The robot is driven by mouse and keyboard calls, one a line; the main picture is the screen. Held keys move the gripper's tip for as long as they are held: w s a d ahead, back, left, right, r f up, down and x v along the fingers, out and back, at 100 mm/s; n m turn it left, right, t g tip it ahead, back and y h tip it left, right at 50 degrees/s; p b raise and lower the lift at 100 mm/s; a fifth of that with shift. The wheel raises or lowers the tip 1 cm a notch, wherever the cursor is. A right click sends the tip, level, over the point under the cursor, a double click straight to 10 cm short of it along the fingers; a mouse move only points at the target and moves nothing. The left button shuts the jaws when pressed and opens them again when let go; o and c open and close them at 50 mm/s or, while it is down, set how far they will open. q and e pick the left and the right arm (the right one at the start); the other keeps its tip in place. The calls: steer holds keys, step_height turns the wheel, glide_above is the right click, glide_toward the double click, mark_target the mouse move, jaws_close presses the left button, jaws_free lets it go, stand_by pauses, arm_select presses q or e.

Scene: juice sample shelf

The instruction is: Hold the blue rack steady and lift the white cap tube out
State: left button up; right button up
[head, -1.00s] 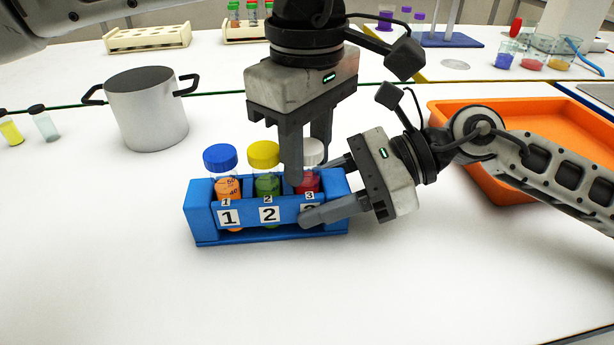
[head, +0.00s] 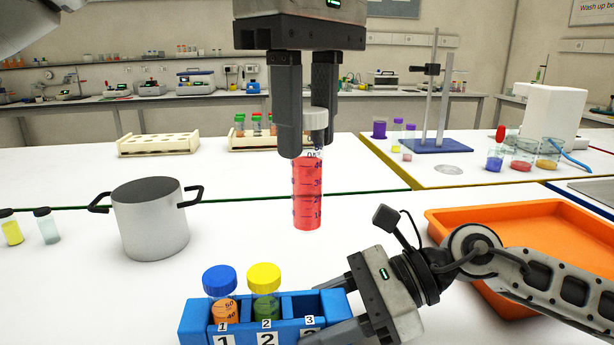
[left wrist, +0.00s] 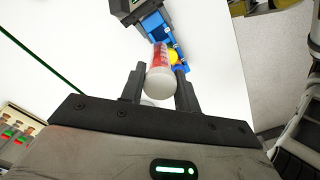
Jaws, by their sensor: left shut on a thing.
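The white cap tube (head: 307,190), filled with red liquid, hangs upright in the air well above the blue rack (head: 192,320). My left gripper (head: 308,142) is shut on it near its white cap. The tube also shows between the fingers in the left wrist view (left wrist: 159,84). The rack stands on the table with a blue cap tube (head: 220,290) in slot 1 and a yellow cap tube (head: 265,288) in slot 2. Slot 3 is empty. My right gripper (head: 330,308) is shut on the rack's right end, one finger in front and one behind.
A grey pot (head: 150,220) stands to the left, with two small vials (head: 46,226) beyond it. An orange tray (head: 520,225) lies at the right, behind my right arm. Two cream racks (head: 158,144) stand on the table behind.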

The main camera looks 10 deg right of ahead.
stand_by(0.3)
steer(key=o, duration=1.2)
steer(key=shift+c, duration=0.2)
steer(key=shift+d, duration=0.1)
